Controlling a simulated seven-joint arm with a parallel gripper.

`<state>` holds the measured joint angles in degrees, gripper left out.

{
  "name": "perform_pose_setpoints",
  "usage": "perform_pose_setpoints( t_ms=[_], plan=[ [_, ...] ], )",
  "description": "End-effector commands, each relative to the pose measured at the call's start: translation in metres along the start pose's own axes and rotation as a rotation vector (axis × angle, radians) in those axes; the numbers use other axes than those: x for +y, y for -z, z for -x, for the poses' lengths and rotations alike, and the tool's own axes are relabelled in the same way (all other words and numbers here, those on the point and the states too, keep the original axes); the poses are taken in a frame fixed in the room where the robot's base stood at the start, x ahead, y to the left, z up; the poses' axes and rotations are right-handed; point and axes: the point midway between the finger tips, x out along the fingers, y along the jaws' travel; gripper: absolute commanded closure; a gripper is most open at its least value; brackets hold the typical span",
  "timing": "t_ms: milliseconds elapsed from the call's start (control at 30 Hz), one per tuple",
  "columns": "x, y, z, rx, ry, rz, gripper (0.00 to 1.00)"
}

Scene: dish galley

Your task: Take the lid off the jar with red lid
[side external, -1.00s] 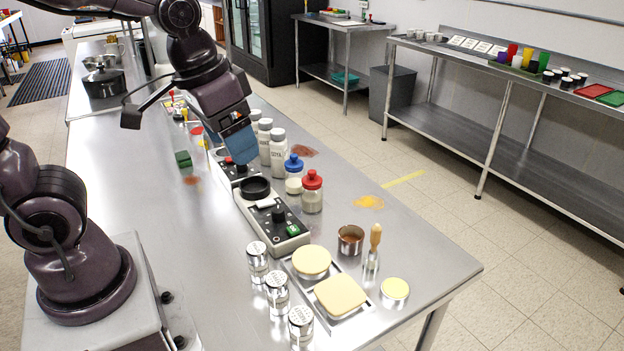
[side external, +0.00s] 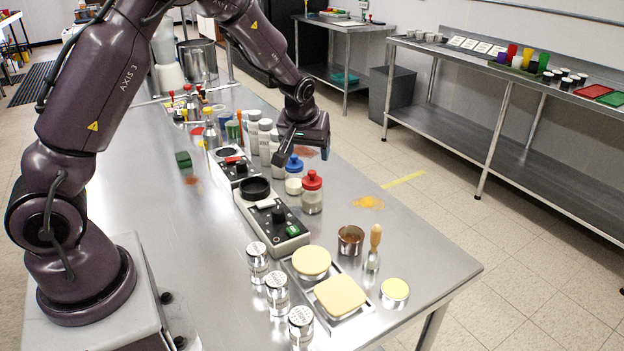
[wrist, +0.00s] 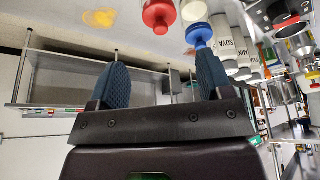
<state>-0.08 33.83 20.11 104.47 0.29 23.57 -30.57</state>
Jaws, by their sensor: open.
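The jar with the red lid (side external: 312,200) stands upright on the steel counter, and its red lid (side external: 312,179) is on it. The red lid also shows at the top of the wrist view (wrist: 158,14). My gripper (side external: 303,150) is open and empty, above and behind the jar, apart from it. In the wrist view my two blue fingers are spread wide, and nothing is between my gripper's fingertips (wrist: 162,62). A jar with a blue lid (side external: 293,167) stands just behind the red-lidded jar, and its lid shows close to one finger (wrist: 199,36).
White bottles (side external: 265,135) stand behind the jars, close to my gripper. A black control unit (side external: 278,222) is to the left. A metal cup (side external: 350,240) and a tray (side external: 367,300) are toward the near end. The counter right of the jar is mostly clear, with a yellow spill (side external: 369,202).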

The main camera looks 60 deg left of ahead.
Motion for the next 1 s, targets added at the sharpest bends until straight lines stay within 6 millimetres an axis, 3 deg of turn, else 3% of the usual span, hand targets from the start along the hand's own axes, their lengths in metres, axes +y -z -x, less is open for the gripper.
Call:
perform_pose_setpoints(
  t_ms=[133,433,700,1000],
  plan=[
    [-0.001,0.0,-0.029,-0.002,0.002,-0.001,0.27],
    [-0.001,0.0,-0.054,-0.003,0.001,-0.001,0.27],
    [0.0,0.001,-0.091,-0.003,0.001,-0.002,0.27],
    [0.0,0.001,-0.096,-0.001,-0.001,-0.002,0.27]
  ],
)
